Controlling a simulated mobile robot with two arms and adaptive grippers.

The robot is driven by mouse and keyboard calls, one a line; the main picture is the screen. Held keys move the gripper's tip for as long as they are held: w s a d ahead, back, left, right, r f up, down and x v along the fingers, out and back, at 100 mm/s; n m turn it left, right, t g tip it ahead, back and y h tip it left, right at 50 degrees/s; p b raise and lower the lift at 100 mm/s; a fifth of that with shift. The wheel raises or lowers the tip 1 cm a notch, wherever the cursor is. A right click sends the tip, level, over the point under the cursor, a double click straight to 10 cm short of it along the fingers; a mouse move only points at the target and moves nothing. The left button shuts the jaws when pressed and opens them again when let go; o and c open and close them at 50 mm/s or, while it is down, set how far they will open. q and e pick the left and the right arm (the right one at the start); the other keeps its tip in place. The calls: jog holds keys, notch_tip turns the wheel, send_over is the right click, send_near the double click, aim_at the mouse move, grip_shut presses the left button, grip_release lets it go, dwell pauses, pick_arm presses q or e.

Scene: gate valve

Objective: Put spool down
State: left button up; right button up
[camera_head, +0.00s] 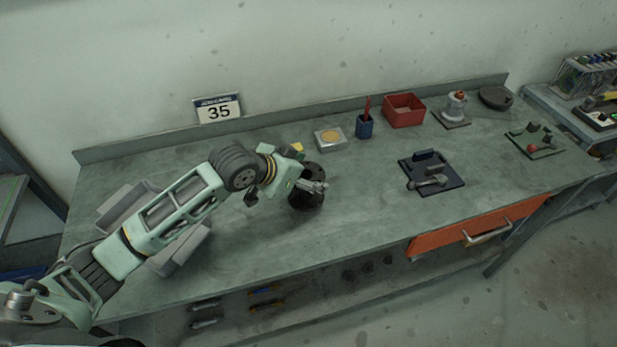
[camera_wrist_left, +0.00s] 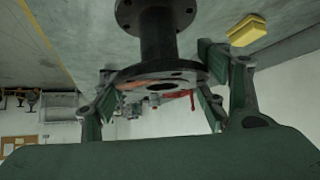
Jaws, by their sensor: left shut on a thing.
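The spool (camera_head: 308,200) is a dark, flanged pipe piece near the middle of the workbench (camera_head: 260,245). In the left wrist view the spool (camera_wrist_left: 158,35) shows its two round flanges with bolt holes. My left gripper (camera_head: 303,184) is shut on the spool, with its green fingers at either side of the nearer flange. In the head view the gripper covers part of the spool. The spool looks upright at the bench top, but I cannot tell whether its lower flange touches it. My right gripper is not in view.
A yellow block (camera_head: 297,147) and a grey box with a yellow disc (camera_head: 331,138) stand behind the spool. A blue pen cup (camera_head: 365,127), red bin (camera_head: 404,110) and dark tool tray (camera_head: 431,173) lie right. The front middle is clear.

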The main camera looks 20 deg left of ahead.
pick_arm(q)
jog(key=shift+w, duration=0.3)
notch_tip(320, 180, down, 3)
jog(key=shift+r+p, duration=0.1)
jog(key=shift+p, duration=0.5)
jog(key=shift+f, duration=0.5)
jog(key=o, duration=1.7)
jog(key=shift+s+f, duration=0.15)
jog(key=shift+f, duration=0.2)
jog(key=o, duration=0.4)
jog(key=shift+r, duration=0.1)
